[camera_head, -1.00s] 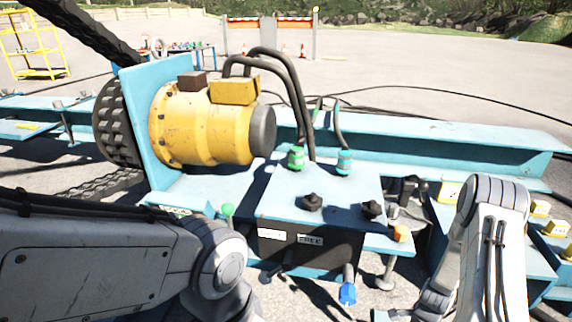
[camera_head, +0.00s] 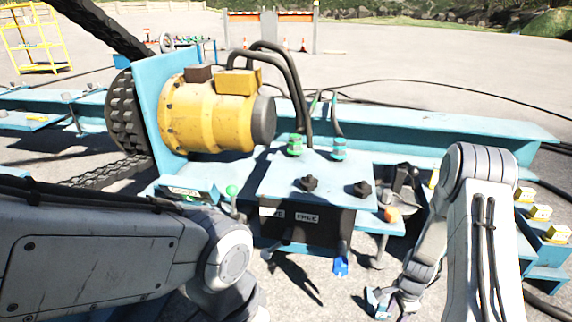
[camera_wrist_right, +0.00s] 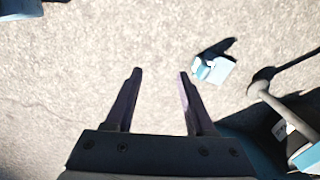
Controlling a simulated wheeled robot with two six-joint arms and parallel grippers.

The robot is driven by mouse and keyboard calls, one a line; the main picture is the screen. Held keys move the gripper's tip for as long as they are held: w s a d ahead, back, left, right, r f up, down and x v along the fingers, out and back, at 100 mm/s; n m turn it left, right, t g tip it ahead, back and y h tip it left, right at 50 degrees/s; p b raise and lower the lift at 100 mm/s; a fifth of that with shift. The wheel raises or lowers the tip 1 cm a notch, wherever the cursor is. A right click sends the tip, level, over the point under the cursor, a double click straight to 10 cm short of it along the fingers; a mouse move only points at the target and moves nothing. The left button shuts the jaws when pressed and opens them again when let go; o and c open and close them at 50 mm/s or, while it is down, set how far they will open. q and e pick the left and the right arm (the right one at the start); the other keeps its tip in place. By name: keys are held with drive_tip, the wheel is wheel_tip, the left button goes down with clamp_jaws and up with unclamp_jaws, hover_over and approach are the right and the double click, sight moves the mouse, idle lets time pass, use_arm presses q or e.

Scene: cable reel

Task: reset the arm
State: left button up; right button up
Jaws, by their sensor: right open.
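My right gripper (camera_wrist_right: 158,85) is open and empty in the right wrist view, its two dark fingers apart above bare concrete. A blue-tipped piece (camera_wrist_right: 213,69) shows beyond its right finger, apart from it. In the head view my right arm (camera_head: 485,215) is bent at the right, its wrist reaching down at the bottom edge, in front of the machine and right of the blue handle (camera_head: 341,266). My left arm (camera_head: 110,255) crosses the lower left. My left gripper is not visible.
The blue control box (camera_head: 315,178) with black knobs and green and blue fittings stands between my arms. Behind it is the yellow motor (camera_head: 208,115). Yellow-topped blocks (camera_head: 540,212) lie at the right.

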drive_tip(key=a+r+n+p, duration=0.2)
drive_tip(key=a+r+n, duration=0.3)
drive_tip(key=a+r, duration=0.5)
drive_tip(key=a+r+n+p, duration=0.2)
drive_tip(key=a+r+n, duration=0.5)
drive_tip(key=r, duration=0.5)
drive_tip(key=s+a+r+n+p, duration=0.3)
drive_tip(key=s+a+r+n, duration=0.2)
drive_tip(key=s+r+n, duration=0.35)
drive_tip(key=s+a+r+n+p, duration=0.3)
drive_tip(key=s+a+r+n, duration=0.15)
drive_tip(key=s+r, duration=0.6)
wheel_tip(320, 180, up, 36)
drive_tip(key=p, duration=3.7)
drive_tip(key=shift+s+r+y, duration=0.15)
drive_tip(key=shift+r+y, duration=0.05)
drive_tip(key=shift+y, duration=0.2)
drive_tip(key=shift+d, duration=0.1)
